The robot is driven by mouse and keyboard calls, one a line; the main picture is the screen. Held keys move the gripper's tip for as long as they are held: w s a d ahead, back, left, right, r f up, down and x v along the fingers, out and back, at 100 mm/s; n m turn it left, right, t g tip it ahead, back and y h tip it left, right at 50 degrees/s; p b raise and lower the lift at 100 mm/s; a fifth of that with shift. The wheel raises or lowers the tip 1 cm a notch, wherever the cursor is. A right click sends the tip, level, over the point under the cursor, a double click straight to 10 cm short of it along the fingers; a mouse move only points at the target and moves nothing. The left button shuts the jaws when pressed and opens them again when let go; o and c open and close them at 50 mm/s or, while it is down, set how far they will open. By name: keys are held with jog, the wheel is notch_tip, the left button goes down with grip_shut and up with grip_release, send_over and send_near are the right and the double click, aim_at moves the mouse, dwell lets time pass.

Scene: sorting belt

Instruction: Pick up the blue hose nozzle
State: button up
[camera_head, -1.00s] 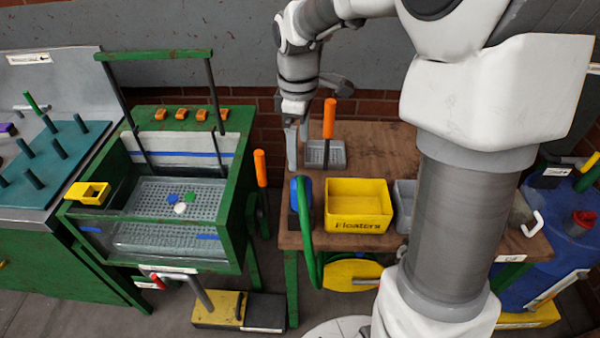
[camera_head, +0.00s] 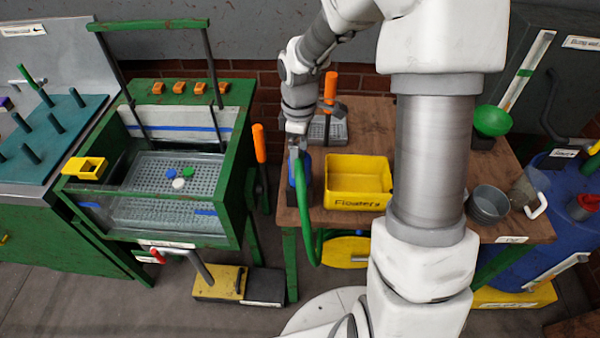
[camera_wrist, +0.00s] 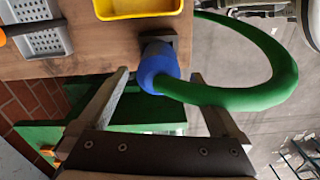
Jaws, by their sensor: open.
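The blue hose nozzle (camera_head: 305,163) is at the left edge of the wooden table, partly hidden behind my gripper in the head view. A thick green hose (camera_head: 304,205) runs from it and loops down past the table edge. My gripper (camera_head: 297,152) is right at the nozzle, pointing down. In the wrist view the nozzle (camera_wrist: 157,68) sits in the gap between the two spread fingertips, close to their level, with room on both sides. The jaws are open and hold nothing. I cannot tell whether a finger touches the nozzle.
A yellow bin (camera_head: 358,202) stands just right of the nozzle. A grey perforated tray (camera_head: 327,134) and an orange handle (camera_head: 330,88) are behind it. A green-framed wash tank (camera_head: 245,190) stands to the left, with an upright orange handle (camera_head: 259,143) between.

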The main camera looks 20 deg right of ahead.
jog(key=shift+w+f, duration=0.1)
jog(key=shift+f, duration=2.65)
jog(key=c, duration=1.5)
